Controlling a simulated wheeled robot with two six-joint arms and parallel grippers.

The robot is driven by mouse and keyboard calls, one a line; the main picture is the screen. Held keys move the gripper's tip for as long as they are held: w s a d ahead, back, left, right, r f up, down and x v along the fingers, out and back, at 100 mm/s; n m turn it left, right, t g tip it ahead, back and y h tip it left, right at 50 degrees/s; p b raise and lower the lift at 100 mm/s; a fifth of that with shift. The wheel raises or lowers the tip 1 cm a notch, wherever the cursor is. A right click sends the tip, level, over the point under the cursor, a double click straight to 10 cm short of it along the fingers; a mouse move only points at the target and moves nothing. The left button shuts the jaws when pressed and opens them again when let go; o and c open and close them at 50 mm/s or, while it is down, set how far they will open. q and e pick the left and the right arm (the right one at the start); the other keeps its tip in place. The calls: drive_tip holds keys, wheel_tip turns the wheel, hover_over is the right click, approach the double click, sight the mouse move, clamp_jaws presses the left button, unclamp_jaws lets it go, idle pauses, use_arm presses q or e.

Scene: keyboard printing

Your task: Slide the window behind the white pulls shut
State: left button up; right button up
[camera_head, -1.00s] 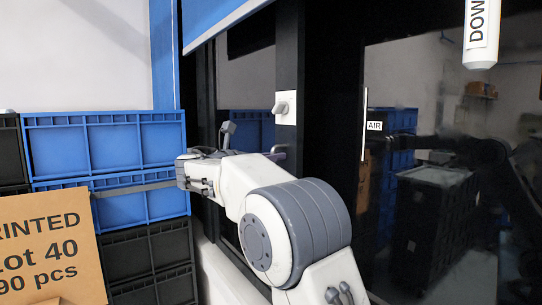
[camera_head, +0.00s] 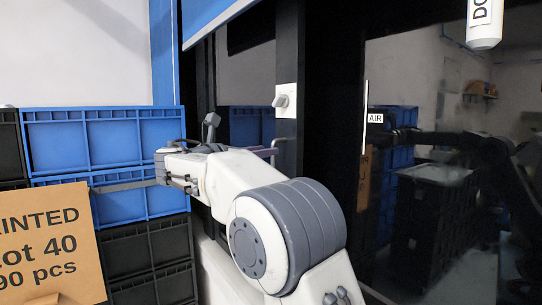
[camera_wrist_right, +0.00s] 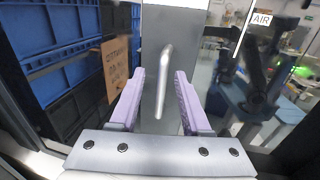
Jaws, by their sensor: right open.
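The glass window (camera_head: 430,180) stands at the right in the head view, behind the white hanging pull (camera_head: 485,25) with black lettering and a thin white pull (camera_head: 365,115) tagged AIR. Its glass mirrors the room. A metal bar handle (camera_wrist_right: 163,78) stands on a grey upright in the right wrist view. My right gripper (camera_wrist_right: 160,98) is open, with its two lilac fingers on either side of this handle and gaps showing. In the head view my right gripper (camera_head: 268,152) is mostly hidden behind my wrist. My left gripper is not in view.
Blue crates (camera_head: 100,140) and black crates (camera_head: 150,255) are stacked at the left. A brown printed card (camera_head: 45,245) is in front of them. A white knob (camera_head: 286,97) sits on the dark post above the gripper. A blue panel edge (camera_head: 215,20) hangs overhead.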

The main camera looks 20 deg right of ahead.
drive_tip(key=b+v, duration=0.1)
drive_tip(key=v, duration=0.5)
drive_tip(key=shift+a+b, duration=0.35)
drive_tip(key=shift+s, duration=0.1)
drive_tip(key=s+a+f+m+g+y+b, duration=0.15)
drive_tip(key=s+a+f+y, duration=0.3)
drive_tip(key=f, duration=0.85)
drive_tip(key=s+a+f+m+y+b, duration=0.25)
drive_tip(key=s+f+y, duration=0.3)
drive_tip(key=f, duration=0.75)
drive_tip(key=s+a+f+m+g+y+b, duration=0.1)
drive_tip(key=s+a+f+m+y, duration=0.1)
drive_tip(key=s+f, duration=0.4)
drive_tip(key=s+a+f+m+g+y+b, duration=0.2)
drive_tip(key=s+f+m, duration=0.3)
drive_tip(key=s, duration=0.6)
drive_tip(key=s+a+f+m+g+y+b, duration=0.1)
drive_tip(key=s+a+f+m+g+y, duration=0.1)
drive_tip(key=s+f, duration=0.7)
drive_tip(key=shift+a+f+m+y, duration=0.2)
drive_tip(key=shift+a+m+y, duration=0.6)
drive_tip(key=shift+a+m, duration=0.3)
drive_tip(key=shift+w, duration=0.1)
